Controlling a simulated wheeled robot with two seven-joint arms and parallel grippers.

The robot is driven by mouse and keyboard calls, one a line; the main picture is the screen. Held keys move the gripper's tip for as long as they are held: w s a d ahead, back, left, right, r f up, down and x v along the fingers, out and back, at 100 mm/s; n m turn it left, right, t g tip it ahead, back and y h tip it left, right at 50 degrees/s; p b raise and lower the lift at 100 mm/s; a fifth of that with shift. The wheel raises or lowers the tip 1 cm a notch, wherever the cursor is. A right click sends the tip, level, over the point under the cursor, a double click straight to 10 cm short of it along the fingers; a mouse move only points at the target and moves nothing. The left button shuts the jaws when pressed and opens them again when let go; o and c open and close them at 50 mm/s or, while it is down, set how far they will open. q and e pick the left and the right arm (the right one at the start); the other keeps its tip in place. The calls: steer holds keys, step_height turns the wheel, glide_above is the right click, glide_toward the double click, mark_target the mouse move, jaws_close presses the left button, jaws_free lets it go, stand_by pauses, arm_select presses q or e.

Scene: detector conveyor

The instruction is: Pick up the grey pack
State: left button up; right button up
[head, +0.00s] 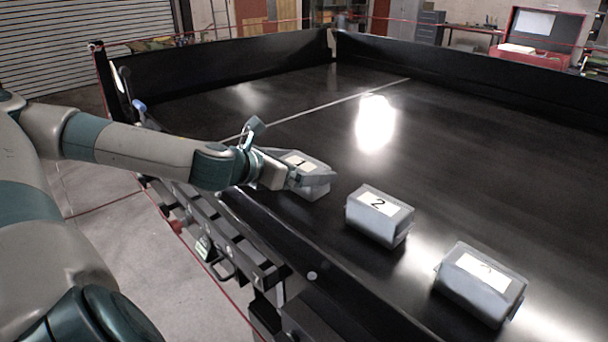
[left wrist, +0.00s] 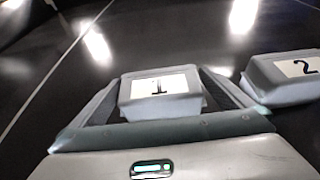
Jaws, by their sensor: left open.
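The grey pack labelled 1 (head: 315,189) lies on the black conveyor, partly hidden by my left gripper (head: 311,172) in the head view. In the left wrist view, pack 1 (left wrist: 161,104) sits between the two open fingers of my left gripper (left wrist: 160,88), one finger on each side. I cannot tell whether the fingers touch it. Grey pack 2 (head: 379,217) lies to the right and also shows at the right edge of the left wrist view (left wrist: 283,90). A third grey pack (head: 481,284) with a white label lies farther right and nearer. My right gripper is not in view.
The black conveyor surface (head: 300,125) is clear beyond the packs, with a thin pale line across it. Dark raised walls (head: 220,65) border its far sides. A rail with fittings (head: 225,245) runs along the near edge.

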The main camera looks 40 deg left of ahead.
mark_target(303, 162)
arm_select(q)
steer(key=shift+w, duration=0.1)
steer(key=shift+w+f, duration=0.1)
steer(key=c, duration=1)
steer(key=shift+c, duration=0.5)
steer(key=shift+a, duration=0.1)
steer(key=shift+r, duration=0.65)
step_height(303, 162, up, 3)
steer(key=shift+f+b, duration=0.15)
steer(key=shift+b, duration=0.6)
steer(key=d+r+b, duration=0.2)
steer(key=d+r, duration=0.1)
steer(key=d, duration=0.3)
steer(key=w+d+r+b, duration=0.1)
steer(key=d+r+b, duration=0.1)
steer(key=d+r, duration=0.2)
steer(key=shift+d, duration=0.85)
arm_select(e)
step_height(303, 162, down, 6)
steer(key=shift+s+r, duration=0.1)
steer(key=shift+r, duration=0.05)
arm_select(q)
steer(key=shift+w+r, duration=0.15)
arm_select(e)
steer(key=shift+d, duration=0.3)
